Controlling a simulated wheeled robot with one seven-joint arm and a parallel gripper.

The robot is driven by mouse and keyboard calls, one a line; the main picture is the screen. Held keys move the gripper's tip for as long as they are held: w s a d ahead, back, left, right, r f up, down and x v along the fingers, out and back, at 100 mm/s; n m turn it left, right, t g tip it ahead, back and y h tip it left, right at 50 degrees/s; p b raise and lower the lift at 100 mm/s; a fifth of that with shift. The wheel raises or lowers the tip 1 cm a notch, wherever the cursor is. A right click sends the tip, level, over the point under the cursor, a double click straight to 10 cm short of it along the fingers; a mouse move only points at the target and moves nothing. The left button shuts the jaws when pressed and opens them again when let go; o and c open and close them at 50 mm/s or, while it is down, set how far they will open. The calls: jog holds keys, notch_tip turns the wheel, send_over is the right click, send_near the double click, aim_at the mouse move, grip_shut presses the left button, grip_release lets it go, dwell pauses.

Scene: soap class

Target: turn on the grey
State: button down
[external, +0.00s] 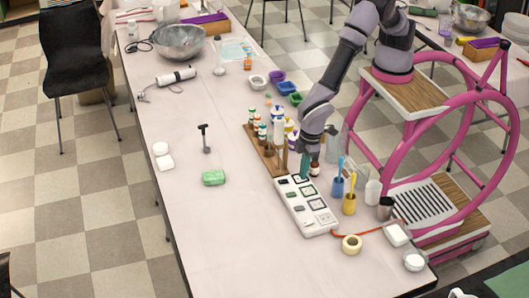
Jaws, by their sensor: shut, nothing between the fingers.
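A white switch panel (307,207) lies flat on the table, with several dark and grey switches or sockets on its top. Which of them is the grey one is too small to tell. My gripper (304,174) points down over the far end of this panel, with its fingers shut and empty. Its tips are close to the panel's top; I cannot tell whether they touch it. The gripper and wrist partly hide the far end.
A wooden rack (266,151) with several small bottles stands just behind the panel. Blue (337,187) and yellow (349,204) cups, a metal cup (385,208) and a tape roll (351,244) are to the right. A green block (214,177) lies left. The near-left table is clear.

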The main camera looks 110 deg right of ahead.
aim_at(296, 208)
jog(key=f, duration=0.4)
jog(key=w+f, duration=0.1)
jog(key=f, duration=0.8)
jog(key=shift+w, duration=0.3)
jog(key=shift+w+f, duration=0.1)
jog(key=shift+f, duration=0.15)
jog(key=shift+s+r, duration=0.25)
jog(key=shift+s, duration=0.6)
notch_tip(296, 208, up, 14)
jog(key=s, duration=0.1)
jog(key=shift+s, duration=0.35)
jog(key=shift+w, duration=0.1)
